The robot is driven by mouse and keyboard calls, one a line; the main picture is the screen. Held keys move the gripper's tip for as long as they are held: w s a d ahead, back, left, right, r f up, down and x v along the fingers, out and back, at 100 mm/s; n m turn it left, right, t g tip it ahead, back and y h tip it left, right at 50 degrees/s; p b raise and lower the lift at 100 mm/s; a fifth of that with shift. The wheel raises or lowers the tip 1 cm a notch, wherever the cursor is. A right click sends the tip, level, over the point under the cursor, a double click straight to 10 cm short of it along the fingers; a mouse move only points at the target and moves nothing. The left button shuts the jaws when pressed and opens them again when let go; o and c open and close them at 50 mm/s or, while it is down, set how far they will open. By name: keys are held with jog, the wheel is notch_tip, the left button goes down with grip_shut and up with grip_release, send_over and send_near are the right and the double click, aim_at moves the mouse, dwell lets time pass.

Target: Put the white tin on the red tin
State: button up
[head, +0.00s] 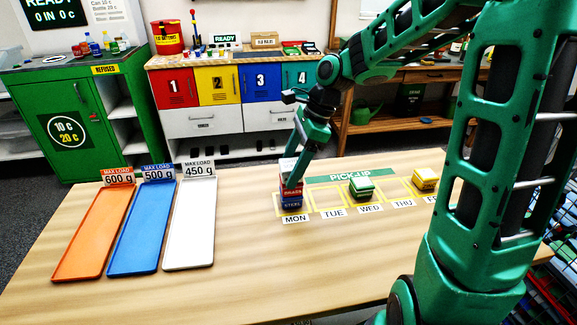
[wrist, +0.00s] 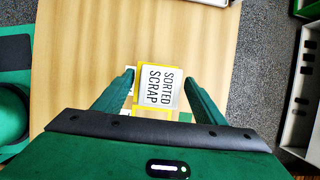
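A stack stands at the MON place. A blue tin (head: 291,203) is at the bottom, a red tin (head: 291,191) is on it, and the white tin (head: 287,165) is at the top, partly hidden by my gripper. In the wrist view the white tin (wrist: 158,88) shows from above with the words SORTED SCRAP, squarely placed. My gripper (head: 291,183) is at the stack, pointing down. In the wrist view its fingers (wrist: 159,82) stand on either side of the white tin with a small gap each side. The red tin is hidden there.
A green tin (head: 361,187) stands at WED and a yellow tin (head: 425,179) farther right; TUE is empty. Orange (head: 95,232), blue (head: 141,228) and white (head: 190,225) trays lie at left with load signs. The table (head: 245,255) between trays and stack is clear.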

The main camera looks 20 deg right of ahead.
jog(key=w+v, duration=0.1)
jog(key=v, duration=1.1)
jog(key=s+d+f+n+h, duration=0.1)
jog(key=s+d+f+n, duration=0.2)
jog(key=s, duration=0.6)
jog(key=s+d+f+n+h, duration=0.1)
jog(key=s+d+f+n, duration=0.2)
jog(key=s, duration=0.6)
jog(key=s+d+f+n+g+h, duration=0.1)
jog(key=s+d+f+n, duration=0.3)
jog(key=s, duration=0.5)
jog(key=d+n+h, duration=0.1)
jog(key=d+n, duration=0.1)
jog(key=n, duration=0.1)
jog(key=shift+s+d+n, duration=0.3)
jog(key=shift+d+n, duration=0.05)
jog(key=shift+n, duration=0.05)
jog(key=shift+f, duration=0.1)
